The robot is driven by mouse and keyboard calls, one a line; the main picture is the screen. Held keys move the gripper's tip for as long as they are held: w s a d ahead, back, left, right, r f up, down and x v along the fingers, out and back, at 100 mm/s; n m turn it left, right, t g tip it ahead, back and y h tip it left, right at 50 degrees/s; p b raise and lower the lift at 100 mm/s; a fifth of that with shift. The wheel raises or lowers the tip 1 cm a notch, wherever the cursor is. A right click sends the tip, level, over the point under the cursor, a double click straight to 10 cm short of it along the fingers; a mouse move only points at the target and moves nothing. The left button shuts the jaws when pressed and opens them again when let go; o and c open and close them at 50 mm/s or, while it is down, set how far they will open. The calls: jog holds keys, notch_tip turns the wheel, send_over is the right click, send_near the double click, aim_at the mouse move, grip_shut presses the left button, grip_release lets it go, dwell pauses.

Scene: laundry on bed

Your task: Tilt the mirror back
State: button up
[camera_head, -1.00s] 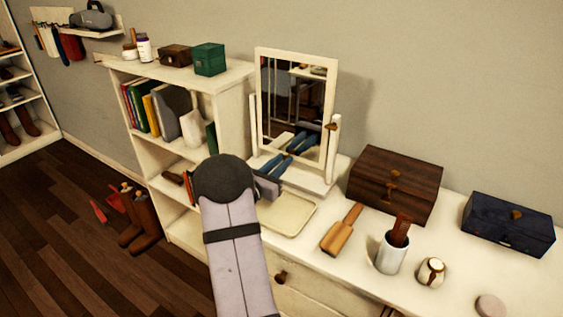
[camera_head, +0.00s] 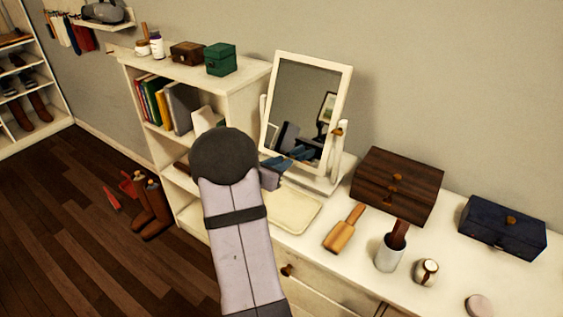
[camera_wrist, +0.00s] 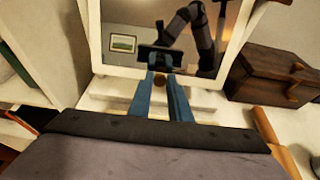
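The mirror (camera_head: 350,96) has a white frame and stands on a white base on the dresser, leaning back between its side posts. The brown pivot knob (camera_head: 337,132) shows at its right side. My gripper (camera_head: 291,161) is at the lower edge of the mirror. The glass reflects my arm and a wall picture. My arm hides part of the mirror base in the head view.
A cream tray (camera_head: 306,221) lies before the mirror. A brown chest (camera_head: 392,188), a brush (camera_head: 343,228), a white cup (camera_head: 388,256) and a dark blue box (camera_head: 501,229) stand to the right. A bookshelf (camera_head: 251,105) with a green box (camera_head: 220,60) is at the left.

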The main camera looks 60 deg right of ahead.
jog(key=o, duration=0.3)
jog(key=shift+b+v, duration=0.8)
jog(key=shift+v, duration=2.9)
jog(key=shift+d, duration=0.1)
jog(key=s+a+f+m+y+p, duration=0.1)
jog(key=a+m+y, duration=0.3)
jog(key=a, duration=0.9)
jog(key=s+a+f+m+y+p, duration=0.1)
jog(key=s+a+f+m+y, duration=0.2)
jog(key=a+m, duration=0.5)
jog(key=s+a+f+m+y+p, duration=0.2)
jog(key=s+a+m+y, duration=0.2)
jog(key=a, duration=1.6)
jog(key=shift+a+f+m+y, duration=0.1)
jog(key=shift+m+y, duration=0.4)
jog(key=shift+y, duration=0.25)
jog(key=shift+a+f+m+y, duration=0.1)
jog(key=shift+m+y, duration=0.4)
jog(key=shift+y, duration=0.25)
